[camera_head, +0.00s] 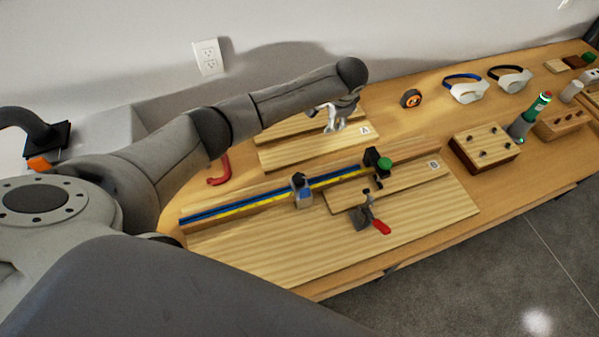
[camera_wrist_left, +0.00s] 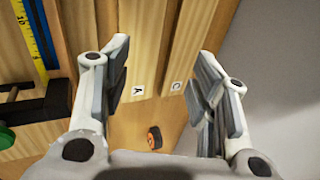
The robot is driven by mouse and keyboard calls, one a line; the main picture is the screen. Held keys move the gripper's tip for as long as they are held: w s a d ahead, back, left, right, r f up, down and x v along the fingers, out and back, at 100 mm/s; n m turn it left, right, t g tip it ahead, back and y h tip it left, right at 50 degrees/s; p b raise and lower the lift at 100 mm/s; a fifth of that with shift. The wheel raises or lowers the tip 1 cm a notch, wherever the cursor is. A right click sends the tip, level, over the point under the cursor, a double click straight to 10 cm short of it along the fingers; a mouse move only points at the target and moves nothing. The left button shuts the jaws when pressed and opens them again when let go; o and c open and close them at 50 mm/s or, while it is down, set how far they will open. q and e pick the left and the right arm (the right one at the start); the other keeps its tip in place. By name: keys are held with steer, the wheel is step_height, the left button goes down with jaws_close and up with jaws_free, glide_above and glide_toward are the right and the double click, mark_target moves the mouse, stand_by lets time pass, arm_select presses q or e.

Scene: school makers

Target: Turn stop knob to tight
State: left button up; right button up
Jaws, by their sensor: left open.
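A flip-stop with a round green knob (camera_head: 385,163) sits on the right part of a fence (camera_head: 245,203) with blue and yellow strips. A second block with a blue knob (camera_head: 304,192) sits further left on the fence. I cannot tell from their looks whether either knob is tight. My left gripper (camera_head: 328,118) is open and empty, behind the fence and above a board marked A. In the left wrist view, the green knob (camera_wrist_left: 6,138) is cut by the left edge, outside the open fingers (camera_wrist_left: 160,62). My right gripper is not in view.
A toggle clamp with a red handle (camera_head: 381,227) stands on the front board. Board B (camera_head: 405,182) lies before the fence. A red hook-shaped thing (camera_head: 219,172) lies left.

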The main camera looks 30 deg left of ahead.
arm_select(q)
steer(key=w+d+r+m+t+h+b, duration=0.15)
steer(key=w+r+t+h+b, duration=0.3)
steer(key=w+r+t, duration=0.95)
steer(key=s+d+r+m+g+h+b, duration=0.2)
steer(key=d+r+m+h, duration=0.3)
steer(key=d+m+h, duration=0.1)
steer(key=s+d+r+m+g+h+b, duration=0.1)
steer(key=s+d+r+m+h+b, duration=0.15)
steer(key=d+r+m+h, duration=0.3)
steer(key=s+d+f+m+g+h+b, duration=0.2)
steer(key=s+d+f+m+g+h, duration=0.1)
steer(key=s+m+g, duration=0.25)
steer(key=m+g+y+b, duration=0.2)
steer(key=g+y+b, duration=0.5)
steer(key=g+y, duration=0.6)
glide_toward(299, 176)
steer(key=shift+t, duration=0.25)
steer(key=x, duration=0.5)
steer(key=p+x, duration=0.1)
steer(key=x, duration=0.2)
steer(key=shift+s+f, duration=0.2)
steer(key=shift+s, duration=0.15)
